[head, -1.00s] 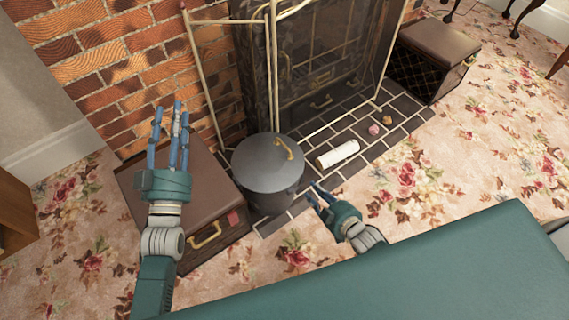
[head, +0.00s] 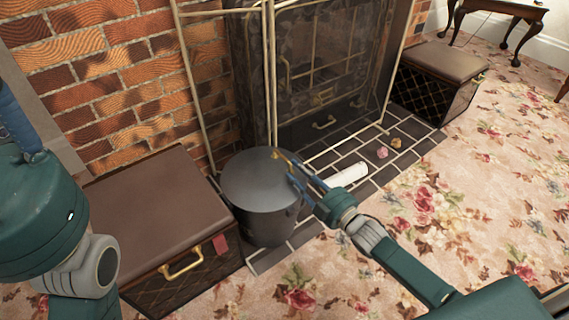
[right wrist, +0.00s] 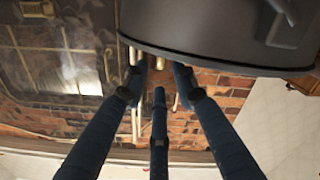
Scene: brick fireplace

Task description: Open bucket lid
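A dark grey bucket (head: 266,222) stands on the tiled hearth at the middle of the head view. Its flat round lid (head: 250,180) is on top. A small brass handle (head: 277,154) sits at the lid's far right edge. My right gripper (head: 298,172) has its blue fingers over the lid's right side, close to the handle; I cannot tell if they touch. In the right wrist view its fingers are spread with nothing between them, and the bucket (right wrist: 220,35) is just beyond the tips. My left gripper (head: 18,125) is cut off at the left edge.
A brown box (head: 150,205) with a brass handle stands left of the bucket. A brass-framed fire screen (head: 272,80) rises close behind it. A white roll (head: 349,174) lies to its right on the hearth. Another brown box (head: 440,65) stands far right. Flowered carpet in front is clear.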

